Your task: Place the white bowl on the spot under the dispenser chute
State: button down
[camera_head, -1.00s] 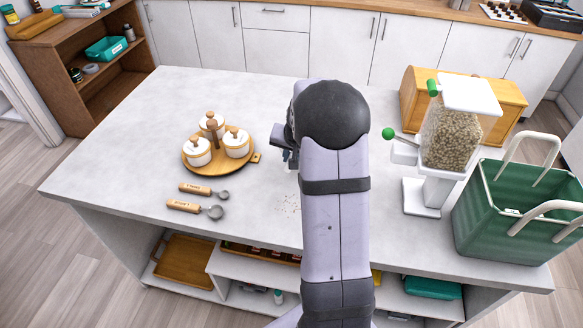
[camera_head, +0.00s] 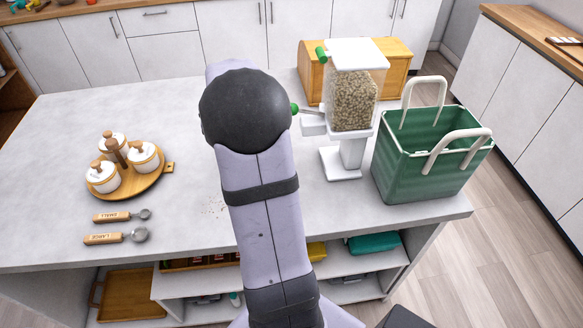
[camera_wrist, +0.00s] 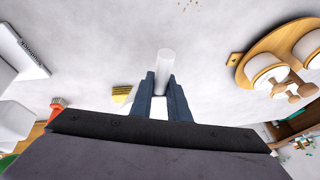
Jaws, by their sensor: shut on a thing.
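I see no bowl that I can make out in either view. The dispenser (camera_head: 352,98) is filled with brown pellets and stands on the counter right of my arm. Its white chute (camera_head: 313,125) juts out to the left over a white base (camera_head: 340,164), whose visible part is empty. My gripper (camera_wrist: 163,78) shows in the wrist view, its dark fingers shut on a plain white rod-like piece (camera_wrist: 166,57); what it belongs to I cannot tell. In the head view my arm hides the gripper and what it holds.
A green basket (camera_head: 421,165) with raised handles stands right of the dispenser, a wooden box (camera_head: 394,58) behind it. A round wooden tray (camera_head: 133,193) with lidded jars and two spoons (camera_head: 122,237) is at left.

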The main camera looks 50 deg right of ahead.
jog(key=s+d+m+g+h, duration=0.1)
jog(key=s+d+m, duration=0.1)
jog(key=s+d, duration=0.35)
jog(key=s+d+m, duration=0.1)
jog(key=s+d, duration=0.1)
jog(key=s, duration=0.7)
jog(key=shift+s+a+f, duration=0.1)
jog(key=shift+a+f, duration=0.05)
jog(key=shift+f, duration=1.35)
jog(key=shift+s+a+f, duration=0.1)
jog(key=shift+a+f, duration=0.05)
jog(key=shift+f, duration=2.8)
jog(key=shift+f, duration=0.15)
jog(key=c, duration=1.7)
grip_release()
jog(key=shift+r, duration=0.25)
jog(key=b+v, duration=0.1)
jog(key=v, duration=1)
jog(key=shift+a+r, duration=0.15)
jog(key=shift+r, duration=0.25)
